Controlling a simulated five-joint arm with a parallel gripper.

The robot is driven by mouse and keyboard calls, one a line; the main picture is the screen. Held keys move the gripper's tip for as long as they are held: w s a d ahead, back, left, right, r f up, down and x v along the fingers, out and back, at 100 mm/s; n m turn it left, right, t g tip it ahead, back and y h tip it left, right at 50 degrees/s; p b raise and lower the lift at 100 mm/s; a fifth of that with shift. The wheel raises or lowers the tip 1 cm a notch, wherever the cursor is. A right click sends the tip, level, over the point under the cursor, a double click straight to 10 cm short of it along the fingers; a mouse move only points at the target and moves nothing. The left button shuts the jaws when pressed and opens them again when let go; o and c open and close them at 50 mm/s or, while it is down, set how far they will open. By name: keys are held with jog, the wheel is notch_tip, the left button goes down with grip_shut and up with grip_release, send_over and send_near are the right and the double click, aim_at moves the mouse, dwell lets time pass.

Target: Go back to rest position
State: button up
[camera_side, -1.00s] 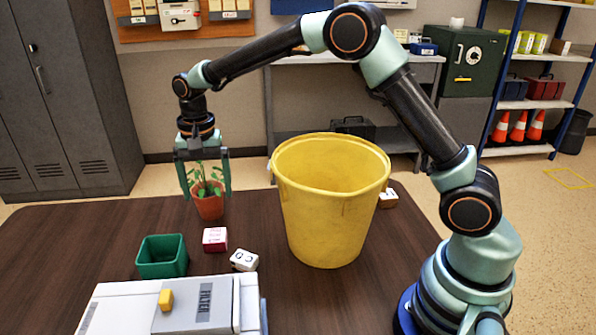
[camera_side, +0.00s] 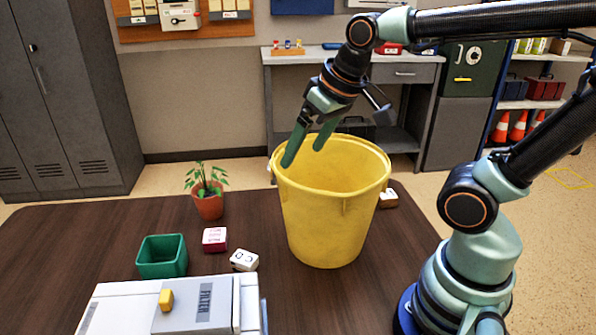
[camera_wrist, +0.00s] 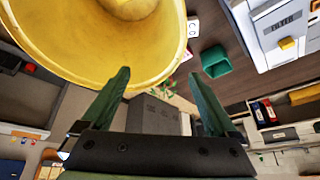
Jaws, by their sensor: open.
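My gripper (camera_side: 306,155) is open and empty. In the side view it is tilted, with its fingers pointing down and left in front of or over the rim of the yellow bucket (camera_side: 333,215); I cannot tell which. In the wrist view its two green fingers (camera_wrist: 160,90) are spread apart, with the bucket (camera_wrist: 100,35) at the upper left. The potted plant (camera_side: 208,200) stands upright on the table, apart from my gripper.
A green box (camera_side: 162,258), a pink-and-white block (camera_side: 215,240) and a white block (camera_side: 244,261) lie left of the bucket. A white filter case (camera_side: 190,308) is at the front. Another block (camera_side: 388,198) sits right of the bucket. The table (camera_side: 90,240) is clear at left.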

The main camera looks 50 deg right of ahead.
jog(key=shift+s+d+f+n, duration=0.15)
jog(key=shift+s+f+n, duration=0.1)
jog(key=shift+s, duration=0.25)
jog(key=shift+s+d+f+n, duration=0.1)
jog(key=shift+s+f+n, duration=0.1)
jog(key=shift+s, duration=0.25)
dwell(0.7)
